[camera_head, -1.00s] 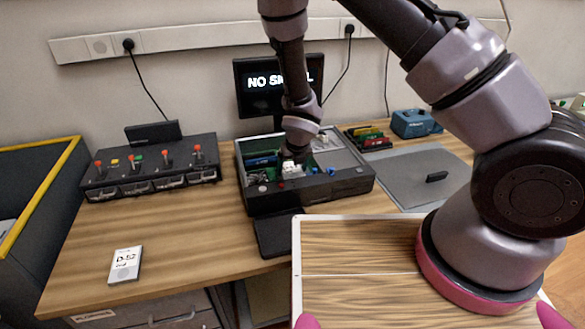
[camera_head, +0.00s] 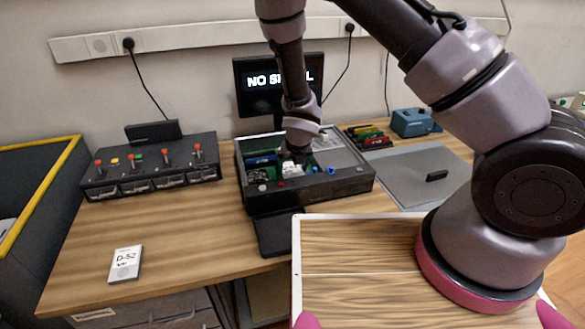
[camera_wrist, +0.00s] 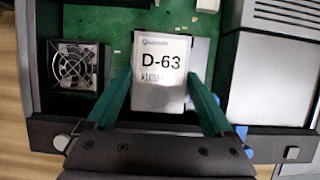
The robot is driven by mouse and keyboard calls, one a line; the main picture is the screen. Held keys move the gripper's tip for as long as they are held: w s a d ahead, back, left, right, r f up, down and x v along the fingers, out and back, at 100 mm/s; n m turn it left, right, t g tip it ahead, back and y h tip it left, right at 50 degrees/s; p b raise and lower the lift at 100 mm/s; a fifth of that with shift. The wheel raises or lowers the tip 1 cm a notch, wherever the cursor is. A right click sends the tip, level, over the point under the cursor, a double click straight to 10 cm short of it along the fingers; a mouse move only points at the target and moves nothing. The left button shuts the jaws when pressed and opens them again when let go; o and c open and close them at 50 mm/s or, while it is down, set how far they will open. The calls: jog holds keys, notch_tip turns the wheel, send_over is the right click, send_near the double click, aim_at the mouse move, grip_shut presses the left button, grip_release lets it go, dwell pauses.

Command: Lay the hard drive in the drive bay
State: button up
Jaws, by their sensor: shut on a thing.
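A white hard drive labelled D-63 (camera_wrist: 160,58) is between the green fingers of my gripper (camera_wrist: 160,78), which is shut on it. In the head view, my gripper (camera_head: 297,156) is inside the open computer case (camera_head: 335,188), and the drive shows as a small white patch (camera_head: 295,171). The drive lies label up in the wrist view, over the green board (camera_wrist: 115,18). A pale grey surface (camera_wrist: 200,55) shows just right of it. The drive bay is not clearly visible, and I cannot tell whether the drive touches anything beneath.
A fan (camera_wrist: 75,66) is left of the drive and a large grey box (camera_wrist: 268,75) is right. A second drive labelled D-52 (camera_head: 125,263) lies on the table at the left front. A switch box (camera_head: 150,172) stands left of the case, a grey mat (camera_head: 410,170) right.

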jog(key=shift+f, duration=0.4)
dwell(0.5)
jog(key=o, duration=1.5)
jog(key=shift+r, duration=4)
